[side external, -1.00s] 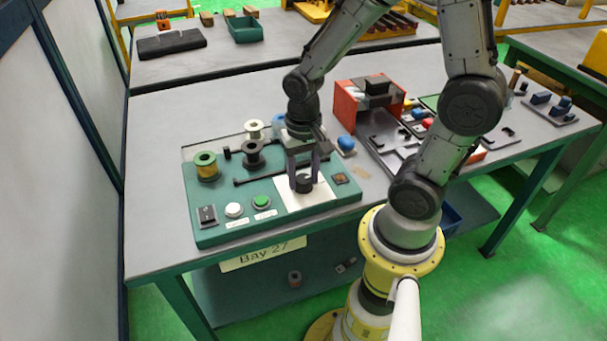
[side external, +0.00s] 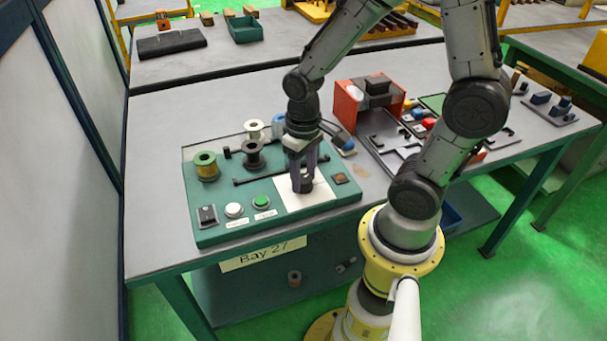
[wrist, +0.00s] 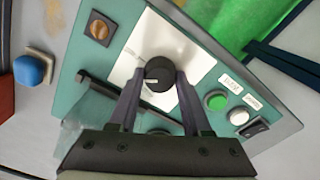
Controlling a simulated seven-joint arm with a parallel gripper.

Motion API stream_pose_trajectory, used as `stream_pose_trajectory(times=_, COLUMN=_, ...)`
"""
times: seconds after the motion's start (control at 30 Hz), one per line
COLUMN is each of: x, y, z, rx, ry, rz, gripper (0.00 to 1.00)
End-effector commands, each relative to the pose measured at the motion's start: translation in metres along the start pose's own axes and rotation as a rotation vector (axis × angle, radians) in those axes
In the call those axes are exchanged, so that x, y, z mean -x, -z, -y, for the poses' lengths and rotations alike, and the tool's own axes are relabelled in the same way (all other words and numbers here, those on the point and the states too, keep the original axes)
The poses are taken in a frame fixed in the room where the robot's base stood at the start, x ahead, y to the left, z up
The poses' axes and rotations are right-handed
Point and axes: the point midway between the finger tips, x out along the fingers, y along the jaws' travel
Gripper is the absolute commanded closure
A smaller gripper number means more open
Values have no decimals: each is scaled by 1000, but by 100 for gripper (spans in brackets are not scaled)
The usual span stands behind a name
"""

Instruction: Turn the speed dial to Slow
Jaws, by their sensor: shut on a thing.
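The speed dial is a round black knob (wrist: 158,70) with a small white mark, seen in the wrist view between my fingertips. It sits on a white plate (wrist: 147,36) on the teal control panel; the plate also shows in the side view (side external: 318,197). My gripper (side external: 303,184) points down at the dial, with its two fingers shut on opposite sides of it; it also shows in the wrist view (wrist: 157,84). In the side view the fingers mostly hide the dial. No readable dial markings show.
A red box (side external: 352,105) and trays stand to the right.

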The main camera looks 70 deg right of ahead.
Motion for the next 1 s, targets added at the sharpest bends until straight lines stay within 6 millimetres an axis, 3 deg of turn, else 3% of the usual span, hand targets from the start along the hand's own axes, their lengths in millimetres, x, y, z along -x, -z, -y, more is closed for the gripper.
stream_pose_trajectory(times=1.0, x=1, y=1, z=0, rx=908, ry=-1, rz=-3, gripper=100)
